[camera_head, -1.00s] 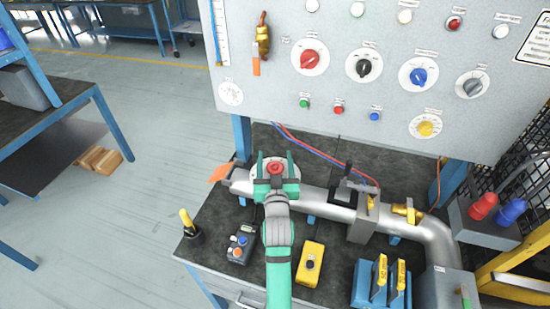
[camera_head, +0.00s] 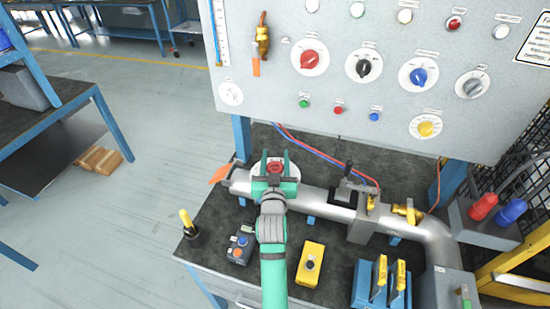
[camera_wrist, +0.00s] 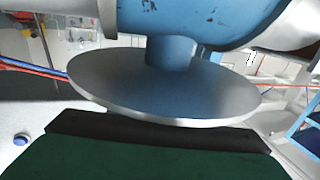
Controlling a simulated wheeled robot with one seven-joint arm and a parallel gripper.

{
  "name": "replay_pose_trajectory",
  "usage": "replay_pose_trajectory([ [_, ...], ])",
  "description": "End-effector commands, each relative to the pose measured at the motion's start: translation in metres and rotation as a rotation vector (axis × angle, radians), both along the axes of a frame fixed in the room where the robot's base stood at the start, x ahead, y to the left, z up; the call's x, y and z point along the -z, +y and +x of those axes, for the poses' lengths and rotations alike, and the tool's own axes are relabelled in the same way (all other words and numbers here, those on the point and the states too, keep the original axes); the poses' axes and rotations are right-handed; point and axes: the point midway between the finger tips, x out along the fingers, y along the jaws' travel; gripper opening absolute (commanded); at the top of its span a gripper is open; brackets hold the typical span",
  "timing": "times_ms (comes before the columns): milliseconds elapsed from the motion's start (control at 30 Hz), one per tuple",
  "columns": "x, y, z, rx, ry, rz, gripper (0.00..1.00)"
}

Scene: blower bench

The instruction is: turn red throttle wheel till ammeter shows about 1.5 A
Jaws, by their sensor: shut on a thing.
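The red throttle wheel (camera_head: 275,167) shows as a red centre above a pale round disc at the left part of the metal pipe. My green gripper (camera_head: 275,158) is shut on it, one finger on each side, and covers much of it. In the wrist view, a dark finger pad (camera_wrist: 160,132) lies close against a grey metal disc (camera_wrist: 165,85) on a blue stem. I cannot tell whether this disc is part of the wheel. A white round gauge (camera_head: 230,93) is at the panel's lower left; its label and reading are too small to tell.
The panel (camera_head: 330,110) with knobs and buttons stands behind the bench. The pipe (camera_head: 320,203) runs right, with yellow valve handles (camera_head: 407,212). A yellow box (camera_head: 310,264), a small grey control box (camera_head: 240,249) and a blue holder (camera_head: 367,284) are in front.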

Motion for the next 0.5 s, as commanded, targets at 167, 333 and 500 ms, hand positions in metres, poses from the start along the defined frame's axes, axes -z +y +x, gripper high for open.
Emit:
replay_pose_trajectory([
  [167,0.0029,-0.0001,0.0000,0.058,0.006,-0.002,0.21],
  [333,0.0036,-0.0023,-0.0002,0.119,0.008,-0.002,0.21],
  [500,0.0042,-0.0047,-0.0009,0.185,0.009,-0.002,0.21],
])
